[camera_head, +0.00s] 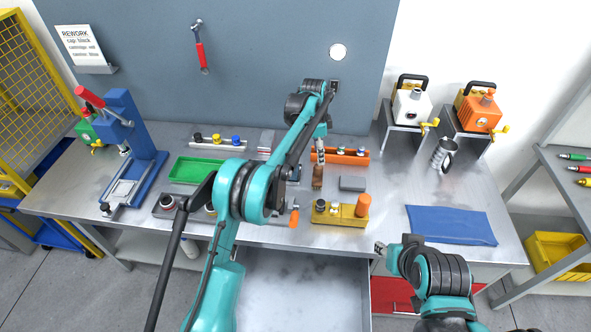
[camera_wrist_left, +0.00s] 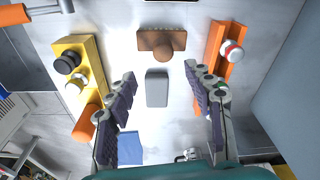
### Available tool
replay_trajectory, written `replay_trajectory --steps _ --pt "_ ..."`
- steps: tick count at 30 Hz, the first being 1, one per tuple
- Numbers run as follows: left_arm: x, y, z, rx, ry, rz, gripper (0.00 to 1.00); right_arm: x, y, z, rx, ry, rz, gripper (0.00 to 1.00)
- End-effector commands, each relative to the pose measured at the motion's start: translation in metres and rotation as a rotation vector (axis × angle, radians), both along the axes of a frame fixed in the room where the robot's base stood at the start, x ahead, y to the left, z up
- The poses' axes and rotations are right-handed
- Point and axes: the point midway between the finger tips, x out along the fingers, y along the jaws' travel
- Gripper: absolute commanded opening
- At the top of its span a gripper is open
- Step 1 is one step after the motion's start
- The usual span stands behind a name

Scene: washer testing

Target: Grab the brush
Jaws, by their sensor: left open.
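The brush, brown with a round knob (camera_wrist_left: 165,50), lies on the steel bench. In the head view the brush (camera_head: 317,178) shows just below my left gripper (camera_head: 319,154). In the left wrist view my left gripper (camera_wrist_left: 160,72) has its two fingers spread wide, with nothing held between them. The brush sits beyond the fingertips, roughly centred between them. My right gripper (camera_head: 381,248) is low at the bench's front edge; its fingers are too small to read.
A grey block (camera_head: 352,183) lies beside the brush and shows between the fingers in the wrist view (camera_wrist_left: 157,88). A yellow holder (camera_head: 340,215) stands in front and an orange rack (camera_head: 350,158) behind. A blue mat (camera_head: 450,225) lies right; a green tray (camera_head: 195,170) left.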

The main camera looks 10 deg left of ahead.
Motion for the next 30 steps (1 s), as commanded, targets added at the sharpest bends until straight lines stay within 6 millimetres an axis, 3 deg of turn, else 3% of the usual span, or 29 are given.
replay_trajectory --steps 14,21,29,30 --pt "0.005 -0.006 -0.047 0.001 0.01 -0.03 0.53 0.0 0.0 -0.008 0.0 0.0 0.0 0.38" --pt "0.009 -0.007 -0.083 0.001 0.009 -0.03 0.53 0.0 0.0 -0.018 0.0 0.0 0.0 0.38" --pt "0.009 -0.008 -0.087 0.001 0.009 -0.029 0.53 0.0 0.0 -0.017 0.0 0.0 0.0 0.38" --pt "0.009 -0.008 -0.087 0.001 0.009 -0.029 0.45 0.0 0.0 -0.017 0.0 0.0 0.0 0.38"
